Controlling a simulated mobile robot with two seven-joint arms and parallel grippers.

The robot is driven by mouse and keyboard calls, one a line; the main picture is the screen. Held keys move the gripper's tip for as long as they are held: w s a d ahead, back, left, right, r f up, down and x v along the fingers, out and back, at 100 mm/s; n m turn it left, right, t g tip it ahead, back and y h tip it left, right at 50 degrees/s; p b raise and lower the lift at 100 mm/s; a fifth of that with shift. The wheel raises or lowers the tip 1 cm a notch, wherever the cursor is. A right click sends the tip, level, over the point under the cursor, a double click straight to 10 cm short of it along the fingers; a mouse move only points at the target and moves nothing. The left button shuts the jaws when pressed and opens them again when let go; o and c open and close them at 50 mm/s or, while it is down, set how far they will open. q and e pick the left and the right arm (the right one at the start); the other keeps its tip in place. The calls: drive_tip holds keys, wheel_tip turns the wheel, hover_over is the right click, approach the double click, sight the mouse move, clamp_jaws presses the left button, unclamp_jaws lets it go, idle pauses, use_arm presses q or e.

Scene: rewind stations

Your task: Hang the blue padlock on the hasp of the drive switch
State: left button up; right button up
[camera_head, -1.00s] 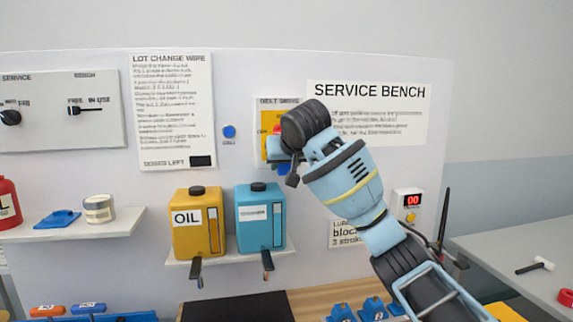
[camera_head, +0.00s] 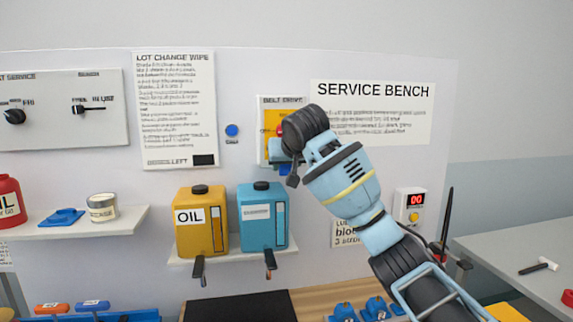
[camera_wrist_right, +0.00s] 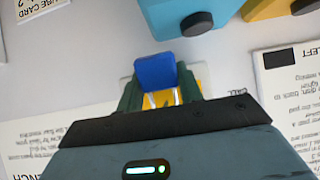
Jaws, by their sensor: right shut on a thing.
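The blue padlock (camera_wrist_right: 155,71) is held between the two finger tips of my right gripper (camera_wrist_right: 158,88) in the right wrist view. A small piece of its blue body (camera_head: 285,170) shows below the gripper in the head view. The gripper is close in front of the belt drive switch (camera_head: 272,119), a yellow plate with a red knob on a white panel. The switch's yellow plate also shows between the fingers in the wrist view (camera_wrist_right: 160,99). My wrist covers the plate's right part. I cannot see the hasp or whether the shackle touches it. My left gripper is out of view.
A yellow oil can (camera_head: 201,222) and a blue can (camera_head: 262,217) stand on a shelf below the switch. A blue button (camera_head: 232,130) is left of the switch. Several blue padlocks (camera_head: 375,308) lie on the bench below.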

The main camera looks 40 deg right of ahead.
drive_tip(key=o, duration=1.1)
drive_tip(key=shift+v, duration=3.95)
drive_tip(key=shift+f, duration=0.1)
